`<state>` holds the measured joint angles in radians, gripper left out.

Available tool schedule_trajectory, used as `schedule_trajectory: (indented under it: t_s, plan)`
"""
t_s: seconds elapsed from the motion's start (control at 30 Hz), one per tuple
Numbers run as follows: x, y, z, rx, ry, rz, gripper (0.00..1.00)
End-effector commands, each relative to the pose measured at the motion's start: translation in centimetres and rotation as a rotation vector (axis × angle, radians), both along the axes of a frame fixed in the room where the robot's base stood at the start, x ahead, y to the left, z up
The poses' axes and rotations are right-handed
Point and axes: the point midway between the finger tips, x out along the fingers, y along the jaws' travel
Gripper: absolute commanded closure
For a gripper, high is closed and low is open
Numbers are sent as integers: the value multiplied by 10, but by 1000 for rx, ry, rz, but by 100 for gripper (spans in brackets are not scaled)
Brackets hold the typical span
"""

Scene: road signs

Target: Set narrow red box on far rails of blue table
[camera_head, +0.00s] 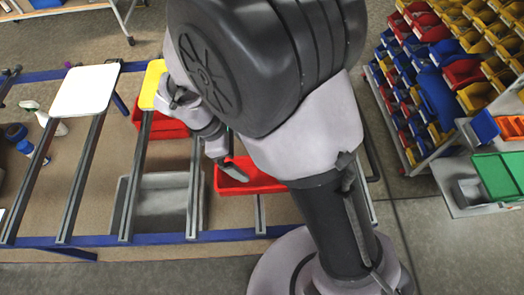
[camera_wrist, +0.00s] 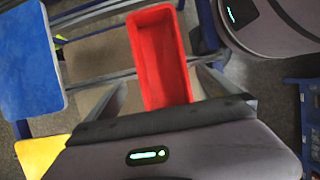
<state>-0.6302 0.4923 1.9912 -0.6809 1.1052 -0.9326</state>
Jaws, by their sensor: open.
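The narrow red box (camera_head: 262,183) is an open-topped bin beside my gripper in the head view, partly hidden by my arm. In the wrist view the narrow red box (camera_wrist: 158,50) lies lengthwise ahead of my gripper and looks empty. My gripper (camera_head: 228,166) is open, and in the wrist view its fingers (camera_wrist: 162,88) stand apart on either side of the box's near end. I cannot tell whether they touch it. The blue table (camera_head: 110,241) has a blue frame and grey rails running from near to far. The far rail ends carry a white plate (camera_head: 86,91).
A yellow plate (camera_head: 150,84) sits at the far rails, with another red box (camera_head: 168,128) below it. A grey bin (camera_head: 165,203) stands among the near rails. A blue plate (camera_wrist: 30,60) shows at left in the wrist view. Racks of coloured bins (camera_head: 428,90) stand at right.

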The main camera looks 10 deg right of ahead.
Motion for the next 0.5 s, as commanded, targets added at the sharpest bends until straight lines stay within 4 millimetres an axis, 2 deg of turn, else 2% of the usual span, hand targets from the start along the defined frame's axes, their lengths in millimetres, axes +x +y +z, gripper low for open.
schedule_trajectory:
  t_s: [0.07,0.17,0.27,0.3,0.4,0.5]
  plan:
    - [0,-3,6,15,-13,-34,0]
    - [-3,-22,44,107,-101,-253,0]
    - [-22,-57,101,275,-246,-663,0]
    - [-33,-70,121,351,-303,-844,0]
    - [-64,-95,162,545,-431,-1268,0]
    - [-89,-108,184,714,-516,-1592,0]
